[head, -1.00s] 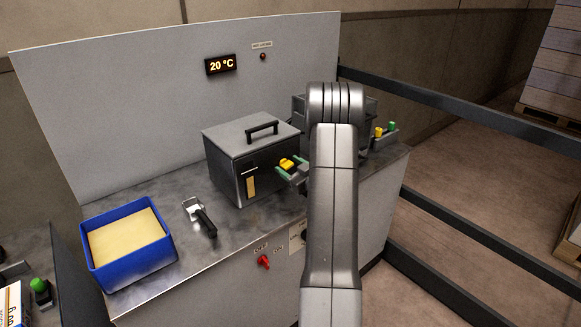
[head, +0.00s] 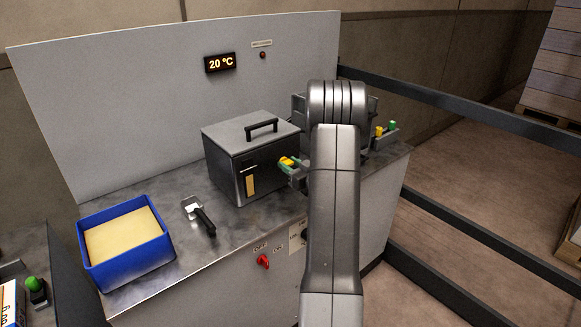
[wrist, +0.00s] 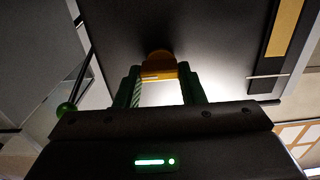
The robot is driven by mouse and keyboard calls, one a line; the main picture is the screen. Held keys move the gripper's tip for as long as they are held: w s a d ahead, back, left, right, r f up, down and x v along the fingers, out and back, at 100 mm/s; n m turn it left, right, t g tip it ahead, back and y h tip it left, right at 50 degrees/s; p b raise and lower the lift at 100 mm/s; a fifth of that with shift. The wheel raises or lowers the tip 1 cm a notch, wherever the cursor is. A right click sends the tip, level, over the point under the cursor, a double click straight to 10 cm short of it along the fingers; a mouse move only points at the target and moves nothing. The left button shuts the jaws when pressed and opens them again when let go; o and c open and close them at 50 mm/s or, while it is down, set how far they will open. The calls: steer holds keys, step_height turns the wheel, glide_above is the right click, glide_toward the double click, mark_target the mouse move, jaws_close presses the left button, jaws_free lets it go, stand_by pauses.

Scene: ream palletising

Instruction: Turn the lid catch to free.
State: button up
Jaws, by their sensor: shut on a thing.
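The grey lidded box (head: 225,172) stands on the metal bench, with a black handle (head: 262,125) on its closed lid. The lid catch (head: 287,161) is a small yellow piece at the right of the box's front. My gripper (head: 294,164), with green fingertips, is at that front face and shut on the catch. In the wrist view the catch (wrist: 157,68) sits between the fingertips (wrist: 160,88), against the dark box face. My arm hides part of the gripper in the head view. I cannot tell the catch's exact angle.
A blue tray (head: 98,268) holds a yellowish block at left. A black-handled tool (head: 205,221) lies between tray and box. A red switch (head: 262,261) is on the bench front, and a display (head: 220,63) reads 20 °C. Dark rails (head: 460,110) run at right.

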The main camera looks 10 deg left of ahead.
steer(key=o, duration=1)
steer(key=b+v, duration=0.1)
steer(key=v, duration=1.2)
steer(key=shift+s+d+b, duration=0.25)
steer(key=shift+d+b, duration=0.05)
steer(key=shift+b, duration=0.1)
steer(key=shift+a, duration=0.1)
steer(key=p+x, duration=0.1)
steer(key=x, duration=1.2)
steer(key=shift+w+a+p, duration=0.15)
steer(key=shift+w+p, duration=0.05)
steer(key=shift+p, duration=0.2)
steer(key=shift+w+a, duration=0.1)
steer(key=shift+n, duration=0.3)
